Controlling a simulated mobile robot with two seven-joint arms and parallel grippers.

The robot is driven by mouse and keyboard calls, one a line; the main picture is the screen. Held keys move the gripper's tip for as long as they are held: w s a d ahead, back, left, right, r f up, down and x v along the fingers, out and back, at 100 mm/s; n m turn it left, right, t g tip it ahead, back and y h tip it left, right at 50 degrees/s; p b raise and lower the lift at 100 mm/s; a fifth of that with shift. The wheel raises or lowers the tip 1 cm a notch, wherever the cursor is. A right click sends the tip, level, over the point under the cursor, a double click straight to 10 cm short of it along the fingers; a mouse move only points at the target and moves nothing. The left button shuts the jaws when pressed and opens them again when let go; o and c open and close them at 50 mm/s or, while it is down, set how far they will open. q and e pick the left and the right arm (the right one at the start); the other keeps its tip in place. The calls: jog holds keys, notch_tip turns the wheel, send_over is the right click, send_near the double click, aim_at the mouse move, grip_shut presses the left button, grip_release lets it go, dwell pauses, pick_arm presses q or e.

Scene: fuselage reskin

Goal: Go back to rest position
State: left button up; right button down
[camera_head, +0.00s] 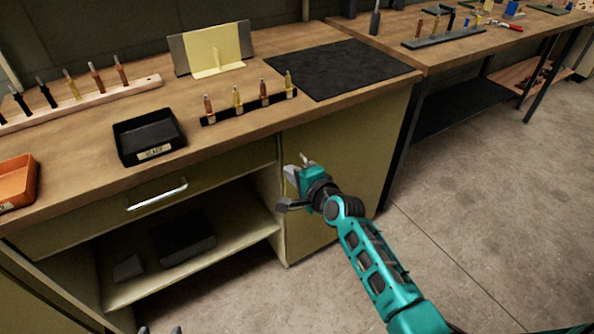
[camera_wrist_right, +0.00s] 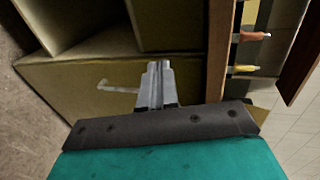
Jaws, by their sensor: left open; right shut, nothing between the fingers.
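My right arm comes in from the lower right of the head view. Its gripper (camera_head: 296,172) is in front of the workbench's cabinet door (camera_head: 340,165), below the benchtop edge. In the right wrist view the gripper's two fingers (camera_wrist_right: 158,68) are together with nothing between them. Only the dark fingertips of my left gripper (camera_head: 160,330) show at the bottom edge of the head view. They are apart, with nothing seen between them. The rest of the left arm is out of view.
The wooden workbench (camera_head: 85,170) holds a black tray (camera_head: 177,125), an orange tray (camera_head: 34,175), a black strip with several upright pieces (camera_head: 215,119) and a black mat (camera_head: 340,68). Below is an open shelf (camera_head: 225,250). The floor (camera_head: 500,200) at right is clear.

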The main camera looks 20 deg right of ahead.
jog(key=s+f+n+g+p, duration=0.1)
jog(key=s+f+n, duration=0.1)
jog(key=s+n, duration=0.7)
jog(key=s+d+f+n+g+h+p, duration=0.1)
jog(key=s+n, duration=0.7)
jog(key=s, duration=0.9)
notch_tip(320, 180, down, 2)
jog(key=shift+s+f+n+g+h+p, duration=0.1)
jog(key=shift+s+n+g+h+p, duration=0.25)
jog(key=shift+g, duration=0.35)
jog(key=shift+w, duration=0.1)
